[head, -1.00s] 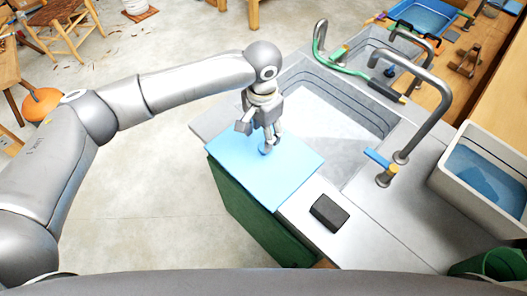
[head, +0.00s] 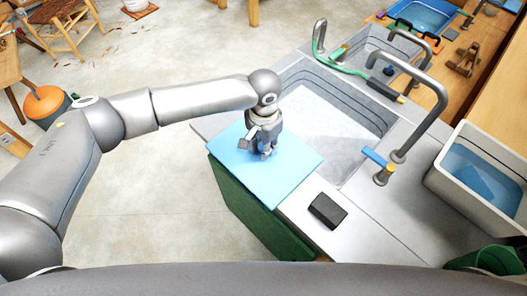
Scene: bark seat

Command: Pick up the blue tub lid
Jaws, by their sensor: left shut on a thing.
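The blue tub lid (head: 285,178) is a flat light-blue sheet at the left end of the sink counter. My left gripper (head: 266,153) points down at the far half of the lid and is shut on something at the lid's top. Its fingertips hide the held part, likely a small blue knob that showed there earlier. I cannot tell whether the lid is clear of the tub. My right gripper is not in view.
A dark block (head: 327,210) lies on the counter right of the lid. A sink basin (head: 335,120) with a tall tap (head: 437,95) stands beyond. A white bin of water (head: 479,180) stands at the right. The floor at left is open.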

